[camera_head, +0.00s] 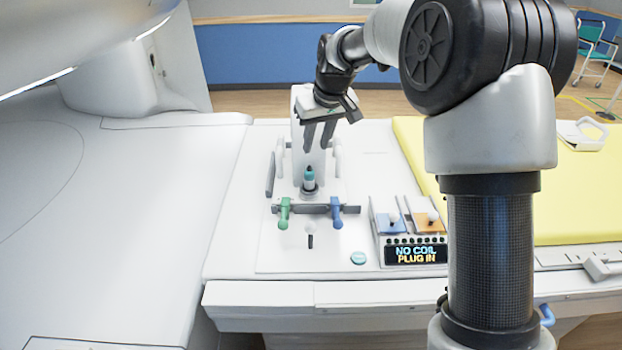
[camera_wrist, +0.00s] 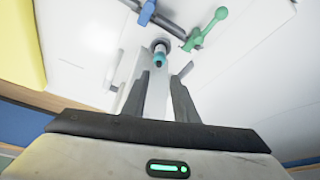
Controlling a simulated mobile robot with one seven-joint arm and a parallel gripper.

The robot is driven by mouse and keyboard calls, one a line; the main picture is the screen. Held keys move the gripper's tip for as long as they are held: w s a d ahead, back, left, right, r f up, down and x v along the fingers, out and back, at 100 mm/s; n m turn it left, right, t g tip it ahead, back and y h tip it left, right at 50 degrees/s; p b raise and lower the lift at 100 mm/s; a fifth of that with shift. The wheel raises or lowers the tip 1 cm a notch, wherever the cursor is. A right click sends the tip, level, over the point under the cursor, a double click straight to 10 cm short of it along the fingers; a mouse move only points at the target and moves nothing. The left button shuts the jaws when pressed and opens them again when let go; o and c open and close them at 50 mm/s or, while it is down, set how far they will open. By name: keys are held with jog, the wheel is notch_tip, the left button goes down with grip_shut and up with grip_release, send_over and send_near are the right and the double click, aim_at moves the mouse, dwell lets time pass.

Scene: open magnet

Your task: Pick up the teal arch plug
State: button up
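A small upright plug with a teal band (camera_head: 309,179) stands in a round grey socket on the white panel, in front of a white upright block. I take it to be the teal arch plug; no arch shape is clear at this size. Its teal part also shows in the wrist view (camera_wrist: 159,58), just beyond the fingertips. My gripper (camera_head: 317,149) is above the plug in the head view, with its fingers pointing down. In the wrist view my gripper (camera_wrist: 160,76) is open, with a clear gap between the fingers. I see no contact with the plug.
A green lever (camera_head: 284,212) and a blue lever (camera_head: 336,212) flank the plug on a dark bar. The white block (camera_head: 299,120) rises close behind. A coil display box (camera_head: 415,251) stands to the right, beside a yellow mat (camera_head: 560,205). A teal disc (camera_head: 358,258) lies in front.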

aim_at(310, 170)
jog(key=x, duration=0.9)
jog(key=shift+d+x, duration=0.2)
jog(key=shift+x, duration=2.55)
jog(key=shift+s, duration=0.15)
jog(key=shift+c, duration=0.4)
grip_shut()
